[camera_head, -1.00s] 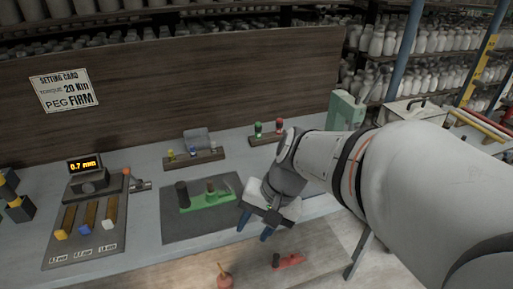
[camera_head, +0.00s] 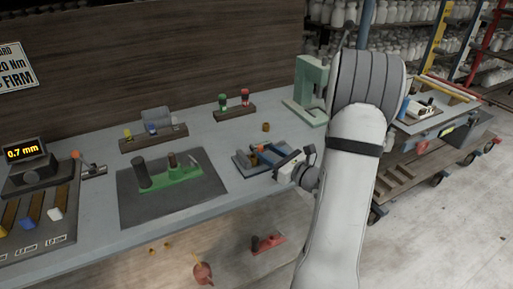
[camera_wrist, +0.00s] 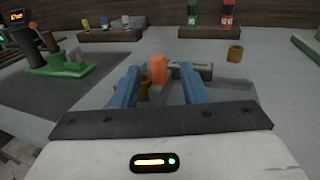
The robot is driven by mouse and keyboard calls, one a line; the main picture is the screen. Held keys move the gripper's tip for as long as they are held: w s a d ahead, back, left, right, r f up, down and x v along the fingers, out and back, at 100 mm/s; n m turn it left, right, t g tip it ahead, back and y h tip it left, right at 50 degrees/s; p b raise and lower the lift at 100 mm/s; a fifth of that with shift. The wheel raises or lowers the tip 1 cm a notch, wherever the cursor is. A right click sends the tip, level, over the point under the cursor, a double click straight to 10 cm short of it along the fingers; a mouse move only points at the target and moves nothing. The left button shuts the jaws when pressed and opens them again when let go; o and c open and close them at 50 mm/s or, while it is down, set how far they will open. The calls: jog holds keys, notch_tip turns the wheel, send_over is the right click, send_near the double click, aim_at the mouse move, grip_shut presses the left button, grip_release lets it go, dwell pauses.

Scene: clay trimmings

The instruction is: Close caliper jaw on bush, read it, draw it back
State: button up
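The caliper (camera_head: 243,161) is a low grey fixture on the bench, with an upright orange knob (camera_head: 261,148). In the wrist view the knob (camera_wrist: 158,70) stands between the two blue fingers of my gripper (camera_wrist: 160,76), with visible space on both sides. My gripper (camera_head: 266,158) is open and low over the caliper. A brass-coloured piece (camera_wrist: 145,86), perhaps the bush, shows partly behind the left finger. A grey bar (camera_wrist: 190,69) lies behind the knob. Fingers hide part of the jaw.
A loose brass ring (camera_head: 266,127) stands behind the caliper. A dark mat (camera_head: 214,187) with a green fixture (camera_head: 178,174) lies left. A display (camera_head: 25,152) reads 0.7 mm. A pale green press (camera_head: 310,92) stands behind right. Bottles stand in racks (camera_head: 231,110) at the back.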

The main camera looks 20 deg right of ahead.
aim_at(256, 151)
jog(key=x, duration=0.6)
jog(key=shift+w+a, duration=0.1)
jog(key=shift+w, duration=0.05)
jog(key=shift+c, duration=0.2)
grip_shut()
